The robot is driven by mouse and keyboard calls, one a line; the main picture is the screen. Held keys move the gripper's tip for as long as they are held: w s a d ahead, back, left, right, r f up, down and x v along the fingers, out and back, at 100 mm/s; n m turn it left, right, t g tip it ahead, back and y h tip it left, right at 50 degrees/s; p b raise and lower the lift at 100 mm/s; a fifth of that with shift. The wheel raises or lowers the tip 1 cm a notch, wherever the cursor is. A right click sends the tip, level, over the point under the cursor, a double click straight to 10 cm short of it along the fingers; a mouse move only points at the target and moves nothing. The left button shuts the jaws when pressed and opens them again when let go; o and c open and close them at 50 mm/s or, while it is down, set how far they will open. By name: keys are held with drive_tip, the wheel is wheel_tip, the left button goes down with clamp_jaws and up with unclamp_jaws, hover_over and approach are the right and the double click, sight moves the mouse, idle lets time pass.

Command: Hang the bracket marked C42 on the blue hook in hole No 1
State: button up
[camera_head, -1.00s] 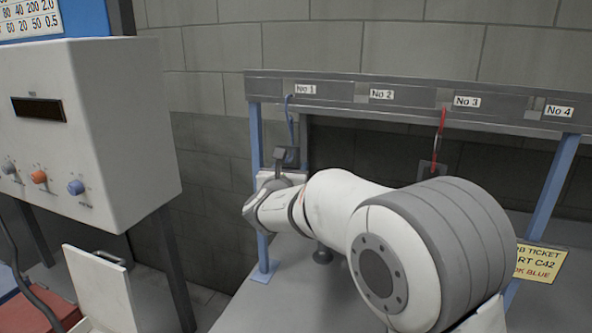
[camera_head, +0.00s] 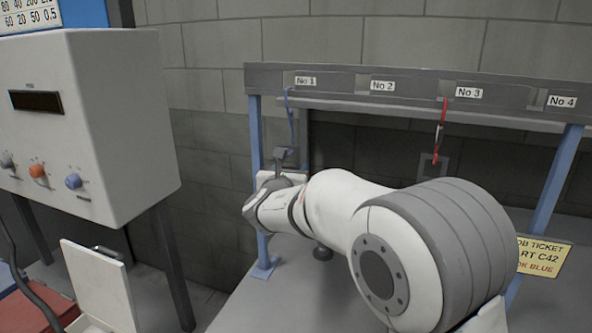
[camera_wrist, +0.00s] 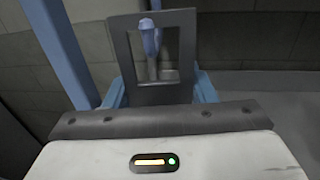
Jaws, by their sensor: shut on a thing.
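My gripper (camera_wrist: 160,95) is shut on a dark grey bracket (camera_wrist: 182,92), a flat plate with a square window. No marking on it can be read. In the head view the bracket (camera_head: 284,154) is a small grey shape at the low end of the blue hook (camera_head: 290,108), which hangs under the No 1 label (camera_head: 305,81). In the wrist view the blue hook (camera_wrist: 149,40) overlaps the plate's top bar, and its lower part shows in the window. I cannot tell whether hook and bracket touch. My arm hides most of the gripper in the head view.
A red hook (camera_head: 439,130) hangs by No 3, with a dark grey frame shape behind it. Blue posts (camera_head: 257,150) carry the rail (camera_head: 420,86). A yellow ticket (camera_head: 540,257) reads C42 and blue. A white control box (camera_head: 85,120) stands left.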

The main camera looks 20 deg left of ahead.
drive_tip(key=shift+f+b, duration=0.4)
drive_tip(key=shift+b, duration=0.1)
drive_tip(key=o, duration=1.4)
drive_tip(key=shift+o, duration=0.2)
drive_tip(key=shift+f, duration=0.15)
drive_tip(key=shift+s, duration=0.1)
